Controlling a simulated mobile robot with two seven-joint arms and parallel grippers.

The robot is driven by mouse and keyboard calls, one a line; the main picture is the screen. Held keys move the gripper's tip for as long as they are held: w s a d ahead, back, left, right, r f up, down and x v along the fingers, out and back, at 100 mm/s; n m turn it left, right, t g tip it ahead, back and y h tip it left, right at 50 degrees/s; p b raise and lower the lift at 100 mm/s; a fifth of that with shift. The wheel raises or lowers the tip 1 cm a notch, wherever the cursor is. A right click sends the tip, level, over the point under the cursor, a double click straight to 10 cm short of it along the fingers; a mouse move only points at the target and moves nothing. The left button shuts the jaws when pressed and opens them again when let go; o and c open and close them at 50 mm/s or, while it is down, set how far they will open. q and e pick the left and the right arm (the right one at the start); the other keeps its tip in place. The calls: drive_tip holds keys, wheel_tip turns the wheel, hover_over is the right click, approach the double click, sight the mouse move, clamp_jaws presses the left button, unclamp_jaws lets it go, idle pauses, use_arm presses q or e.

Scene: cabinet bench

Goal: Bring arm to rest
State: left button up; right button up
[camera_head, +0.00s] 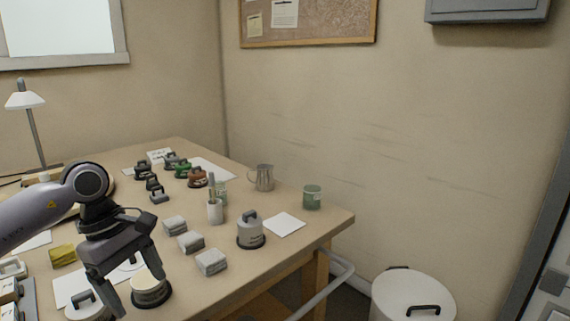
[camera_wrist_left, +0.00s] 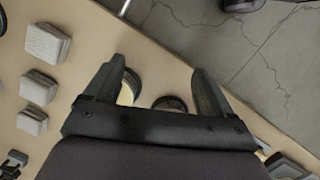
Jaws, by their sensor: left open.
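My left gripper (camera_head: 130,287) comes in from the left in the head view, above the near part of the wooden table (camera_head: 225,291). Its two fingers are spread and nothing is between them that I can see as held. My right gripper is not in view.
Several grey blocks (camera_head: 190,241), a lidded canister (camera_head: 250,231), a green cup (camera_head: 312,197) and a metal pitcher (camera_head: 263,178) stand on the table. A desk lamp (camera_head: 26,101) stands at the back left. A white lidded bin (camera_head: 413,297) stands on the floor at right.

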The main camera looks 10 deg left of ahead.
use_arm(q)
drive_tip(key=s+d+n+t+h, duration=0.2)
drive_tip(key=d+n+t+h, duration=0.1)
drive_tip(key=d+n+h, duration=0.8)
drive_tip(key=s+d+n+t+h, duration=0.25)
drive_tip(key=d+n+h, duration=0.4)
drive_tip(key=d, duration=0.75)
drive_tip(key=w+a+f+n+t+y, duration=0.1)
drive_tip(key=a+f+n+t+y, duration=0.4)
drive_tip(key=n, duration=0.8)
drive_tip(key=w+a+f+n+t+y, duration=0.1)
drive_tip(key=a+f+n+t+y, duration=0.2)
drive_tip(key=f+n+t+y, duration=0.7)
drive_tip(key=s+a+f+n+g+y, duration=0.1)
drive_tip(key=s+a+f+n+g, duration=0.2)
drive_tip(key=s+f+n+g, duration=0.3)
drive_tip(key=s+a+f+n+g+y, duration=0.2)
drive_tip(key=s+f+n+g, duration=0.3)
drive_tip(key=s+f+n, duration=0.3)
wheel_tip(320, 180, up, 16)
drive_tip(key=a+t+p, duration=0.1)
drive_tip(key=p, duration=1.6)
drive_tip(key=shift+w+a, duration=0.15)
drive_tip(key=shift+w, duration=0.1)
